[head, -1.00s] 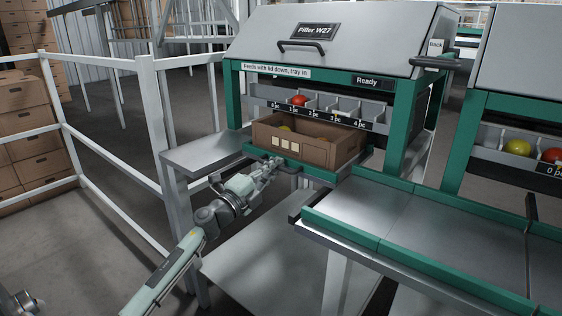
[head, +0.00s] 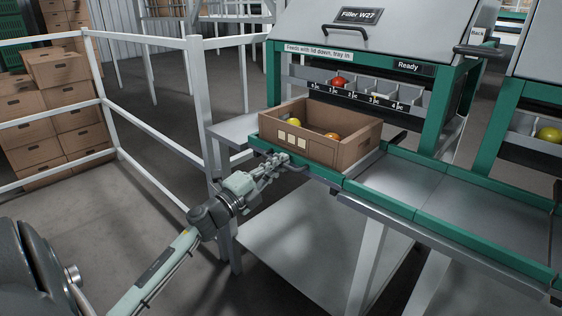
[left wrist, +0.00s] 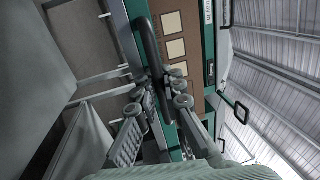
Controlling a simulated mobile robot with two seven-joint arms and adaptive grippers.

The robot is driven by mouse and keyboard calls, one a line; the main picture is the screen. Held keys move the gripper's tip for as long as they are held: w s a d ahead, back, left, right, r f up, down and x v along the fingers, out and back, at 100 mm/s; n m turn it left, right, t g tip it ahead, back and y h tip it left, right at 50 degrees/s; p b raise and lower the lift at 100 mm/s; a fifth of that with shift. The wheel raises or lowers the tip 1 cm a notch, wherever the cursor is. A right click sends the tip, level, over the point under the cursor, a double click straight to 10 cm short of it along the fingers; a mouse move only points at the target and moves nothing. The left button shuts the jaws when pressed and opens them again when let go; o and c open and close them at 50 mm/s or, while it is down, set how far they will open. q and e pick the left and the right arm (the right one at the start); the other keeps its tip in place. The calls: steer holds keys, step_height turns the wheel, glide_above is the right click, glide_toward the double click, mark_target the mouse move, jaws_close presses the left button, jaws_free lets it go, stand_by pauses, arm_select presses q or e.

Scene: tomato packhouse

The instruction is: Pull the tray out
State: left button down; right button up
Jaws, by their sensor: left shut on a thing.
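The tray has a green front edge (head: 326,177) and a dark handle (left wrist: 150,45). It carries an open cardboard box (head: 310,151) with a yellow tomato (head: 294,123) and orange-red ones inside. The tray stands out in front of the Filler W27 machine (head: 352,40), and most of the box is clear of the chutes. My left gripper (head: 279,161) is at the tray's front and shut on the handle. In the left wrist view, its fingers (left wrist: 167,92) close around the dark bar. My right gripper is not in view.
The filler's lid is down and its sign (head: 407,67) reads "Ready". A grey side shelf (head: 236,130) lies left of the tray. A green-edged conveyor (head: 420,190) runs to the right. White railings (head: 150,115) and stacked cartons (head: 66,100) stand at the left.

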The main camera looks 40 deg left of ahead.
arm_select(q)
steer(key=c, duration=1.9)
jaws_free()
steer(key=v, duration=1.2)
steer(key=shift+a, duration=0.1)
